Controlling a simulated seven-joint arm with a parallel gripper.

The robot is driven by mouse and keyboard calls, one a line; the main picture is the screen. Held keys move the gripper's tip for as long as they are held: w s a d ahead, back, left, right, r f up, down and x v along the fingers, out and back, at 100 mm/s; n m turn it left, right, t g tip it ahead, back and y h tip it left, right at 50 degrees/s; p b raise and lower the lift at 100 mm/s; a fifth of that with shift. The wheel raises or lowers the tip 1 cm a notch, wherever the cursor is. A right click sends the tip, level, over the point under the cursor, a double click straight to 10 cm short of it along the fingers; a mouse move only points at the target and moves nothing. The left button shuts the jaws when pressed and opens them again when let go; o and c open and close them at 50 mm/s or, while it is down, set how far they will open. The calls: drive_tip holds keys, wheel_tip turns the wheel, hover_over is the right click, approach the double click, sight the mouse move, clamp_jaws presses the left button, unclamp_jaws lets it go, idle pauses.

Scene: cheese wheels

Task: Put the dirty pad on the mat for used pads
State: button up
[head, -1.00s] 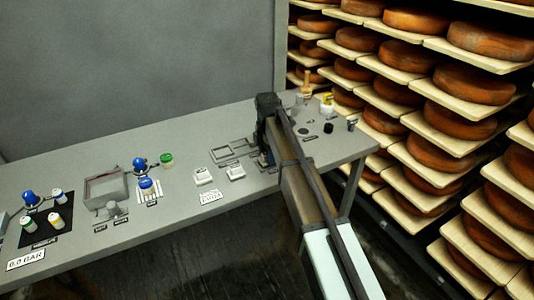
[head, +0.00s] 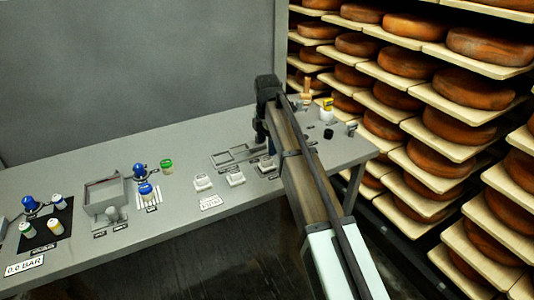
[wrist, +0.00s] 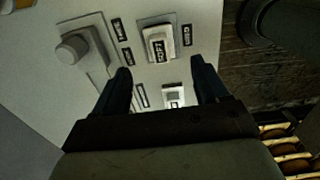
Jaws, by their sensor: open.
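My gripper (head: 262,138) is open and empty above the bench in the head view. In the wrist view its two fingers (wrist: 162,83) are spread apart. Another pale block (wrist: 174,96) shows between the fingers, partly hidden by the gripper. In the head view, white pads or blocks stand along the front edge: one at the left (head: 202,182), one in the middle (head: 235,177). I cannot tell which is dirty.
A grey knobbed fixture (wrist: 73,48) is left of the fingers in the wrist view. Small items (head: 327,112) stand at the right end. Cheese shelves (head: 430,120) rise beyond.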

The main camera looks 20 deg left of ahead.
sight(267, 159)
drive_tip(key=shift+r, duration=2.4)
